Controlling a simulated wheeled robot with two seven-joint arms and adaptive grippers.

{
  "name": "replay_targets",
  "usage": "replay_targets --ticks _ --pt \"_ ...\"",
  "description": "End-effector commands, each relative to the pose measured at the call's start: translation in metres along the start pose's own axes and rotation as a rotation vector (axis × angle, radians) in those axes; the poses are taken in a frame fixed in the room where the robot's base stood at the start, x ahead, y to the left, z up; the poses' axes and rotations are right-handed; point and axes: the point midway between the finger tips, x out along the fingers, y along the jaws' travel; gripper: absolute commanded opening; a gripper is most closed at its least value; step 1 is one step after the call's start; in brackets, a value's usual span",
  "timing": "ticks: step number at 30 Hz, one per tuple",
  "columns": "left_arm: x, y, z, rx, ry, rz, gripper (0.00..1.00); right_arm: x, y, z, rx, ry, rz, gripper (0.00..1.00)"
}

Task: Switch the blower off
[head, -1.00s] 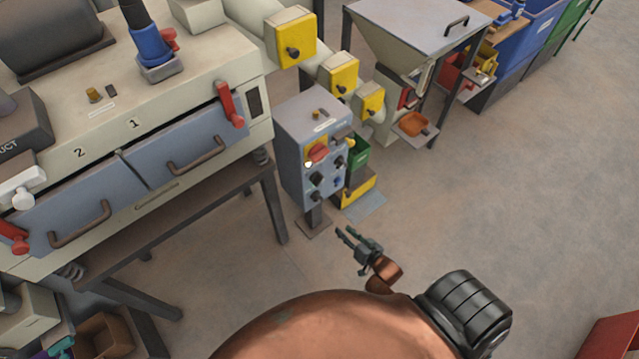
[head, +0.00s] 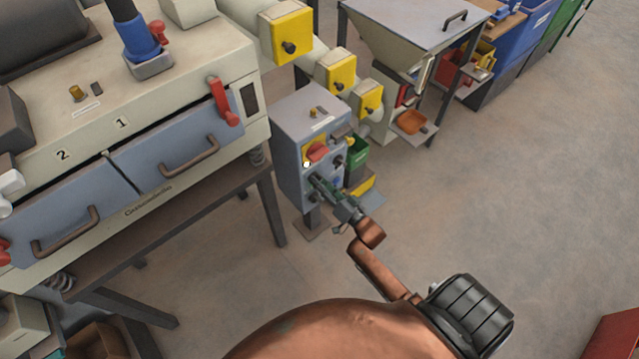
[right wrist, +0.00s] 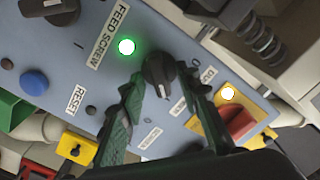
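The grey control box (head: 296,125) stands on a post in the middle of the head view. In the right wrist view its panel (right wrist: 100,55) is close and rotated. A black rotary knob (right wrist: 158,68) sits between the fingertips of my right gripper (right wrist: 165,84); the fingers are open on either side of it, and I cannot tell if they touch. The label by this knob is too small to read. A green lamp (right wrist: 126,46) beside it is lit, near a "FEED SCREW" label (right wrist: 108,32). My right gripper (head: 318,184) also shows at the box's front. My left gripper is not in view.
A red switch handle (right wrist: 238,122) on a yellow plate with a lit lamp (right wrist: 228,93) is close to the right finger. A blue button (right wrist: 34,82) and a second black knob (right wrist: 60,10) are further left. The sifter's table (head: 180,205) stands left of the box.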

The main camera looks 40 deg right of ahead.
Motion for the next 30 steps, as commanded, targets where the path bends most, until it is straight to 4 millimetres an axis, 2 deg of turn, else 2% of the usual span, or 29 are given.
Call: replay_targets --ticks 8,21,30 --pt "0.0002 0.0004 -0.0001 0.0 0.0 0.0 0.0 0.002 -0.0001 0.0 0.0 0.0 0.001 0.3" --pt "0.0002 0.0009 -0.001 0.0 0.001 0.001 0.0 0.0018 0.0001 0.0003 0.0 -0.001 0.001 0.01" --pt "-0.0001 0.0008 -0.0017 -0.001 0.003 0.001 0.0 0.0016 0.0002 0.0003 -0.003 -0.001 0.001 0.0"
